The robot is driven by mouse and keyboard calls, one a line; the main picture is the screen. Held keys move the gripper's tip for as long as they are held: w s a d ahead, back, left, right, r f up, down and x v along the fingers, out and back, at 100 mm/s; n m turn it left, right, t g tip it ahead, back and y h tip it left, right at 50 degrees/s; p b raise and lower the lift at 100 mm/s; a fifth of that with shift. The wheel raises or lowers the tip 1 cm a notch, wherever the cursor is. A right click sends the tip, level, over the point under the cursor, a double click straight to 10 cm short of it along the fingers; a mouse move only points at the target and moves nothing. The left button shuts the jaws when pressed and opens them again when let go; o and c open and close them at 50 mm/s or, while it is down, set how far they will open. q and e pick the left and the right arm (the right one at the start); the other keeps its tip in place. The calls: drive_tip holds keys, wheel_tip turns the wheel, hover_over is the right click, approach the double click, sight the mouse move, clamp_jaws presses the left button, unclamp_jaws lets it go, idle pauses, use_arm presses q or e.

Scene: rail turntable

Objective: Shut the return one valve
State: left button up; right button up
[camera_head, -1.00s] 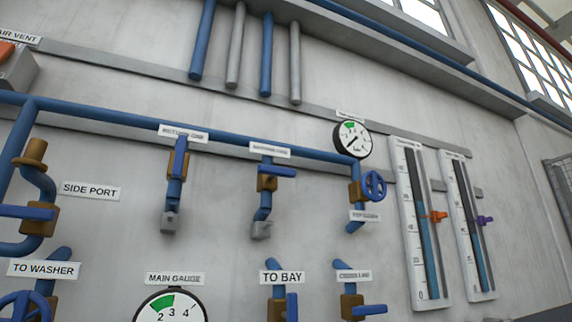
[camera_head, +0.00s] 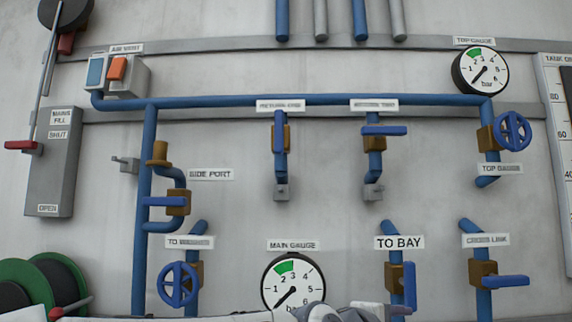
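The return one valve (camera_head: 280,139) sits on a short blue drop pipe under the label that appears to read RETURN ONE (camera_head: 281,106). It has a brown body and a blue lever handle (camera_head: 280,132). The lever stands upright, in line with its pipe, and a grey outlet (camera_head: 281,191) is below. Beside it on the right, the valve labelled as return two (camera_head: 376,140) has its lever lying level, across the pipe. White and grey parts of my own arms show along the bottom edge, well below the valve. No gripper fingertips are visible.
A blue header pipe (camera_head: 230,101) runs above the valves. The side port valve (camera_head: 178,202), to washer handwheel (camera_head: 178,284), main gauge (camera_head: 293,284), to bay valve (camera_head: 395,277) and cross link valve (camera_head: 484,275) surround it. Bare wall lies directly below the return outlets.

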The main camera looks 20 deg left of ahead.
use_arm(q)
drive_tip(key=w+a+r+n+t+y+p, duration=0.25)
drive_tip(key=a+r+n, duration=0.3)
drive_tip(key=r, duration=0.45)
drive_tip(key=w+a+r+n+t+y+p, duration=0.15)
drive_tip(key=a+r+n+t, duration=0.35)
drive_tip(key=r, duration=0.5)
drive_tip(key=n+t+y+p, duration=0.1)
drive_tip(key=n+y+p, duration=0.1)
drive_tip(key=n+y, duration=1)
approach(278, 126)
drive_tip(key=a+r+n+h, duration=0.1)
drive_tip(key=n+h, duration=0.2)
drive_tip(key=shift+m, duration=0.25)
drive_tip(key=p+x, duration=0.4)
drive_tip(key=x, duration=0.5)
drive_tip(key=shift+w+a+r+p, duration=0.2)
drive_tip(key=shift+w+p, duration=0.2)
drive_tip(key=shift+w, duration=0.25)
use_arm(e)
wheel_tip(278, 126, up, 12)
drive_tip(key=shift+r, duration=0.2)
